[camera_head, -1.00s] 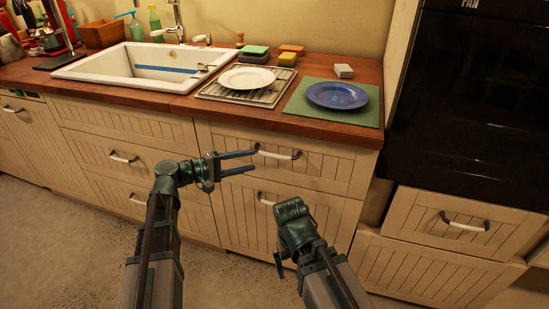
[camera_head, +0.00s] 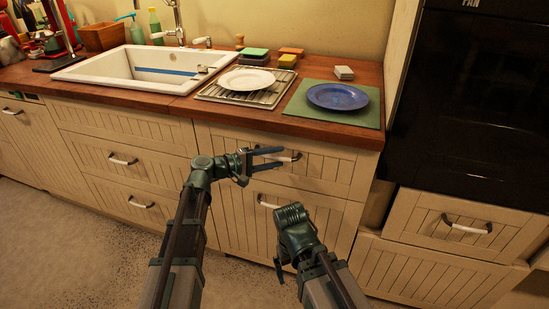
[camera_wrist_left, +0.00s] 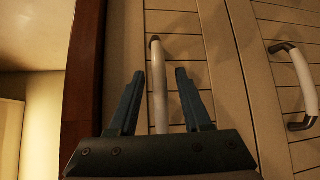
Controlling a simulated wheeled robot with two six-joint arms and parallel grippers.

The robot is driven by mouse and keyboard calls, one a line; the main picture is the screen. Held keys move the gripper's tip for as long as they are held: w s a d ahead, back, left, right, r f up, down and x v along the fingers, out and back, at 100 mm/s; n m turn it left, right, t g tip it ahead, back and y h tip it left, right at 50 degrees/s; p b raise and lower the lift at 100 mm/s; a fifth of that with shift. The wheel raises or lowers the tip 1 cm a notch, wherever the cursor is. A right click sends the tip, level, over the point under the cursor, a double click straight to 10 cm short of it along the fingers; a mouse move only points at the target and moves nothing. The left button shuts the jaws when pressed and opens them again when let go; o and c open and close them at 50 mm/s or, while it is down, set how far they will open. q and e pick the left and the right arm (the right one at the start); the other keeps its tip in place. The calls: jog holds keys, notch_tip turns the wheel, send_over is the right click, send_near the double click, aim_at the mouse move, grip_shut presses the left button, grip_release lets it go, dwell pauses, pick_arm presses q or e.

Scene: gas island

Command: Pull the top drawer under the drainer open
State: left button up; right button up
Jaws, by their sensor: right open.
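The top drawer (camera_head: 335,167) under the drainer (camera_head: 245,94) is shut, its front flush with the cabinet. Its pale bar handle (camera_head: 295,157) is partly hidden behind my left gripper (camera_head: 283,157). That gripper is open, with its two fingers pointing at the drawer front. In the left wrist view, the handle (camera_wrist_left: 158,75) runs between the two spread fingers (camera_wrist_left: 160,90), nearer the left one. I cannot tell whether a finger touches it. My right gripper (camera_head: 282,262) is open and empty, hanging low in front of the lower drawer; its fingers are mostly hidden.
The lower drawer's handle (camera_head: 268,203) sits just below; it also shows in the left wrist view (camera_wrist_left: 298,85). A white plate (camera_head: 248,80) lies on the drainer and a blue plate (camera_head: 337,96) on a green mat (camera_head: 300,104). A dark oven (camera_head: 470,110) stands at the right.

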pick_arm(q)
grip_shut()
dwell(1.2)
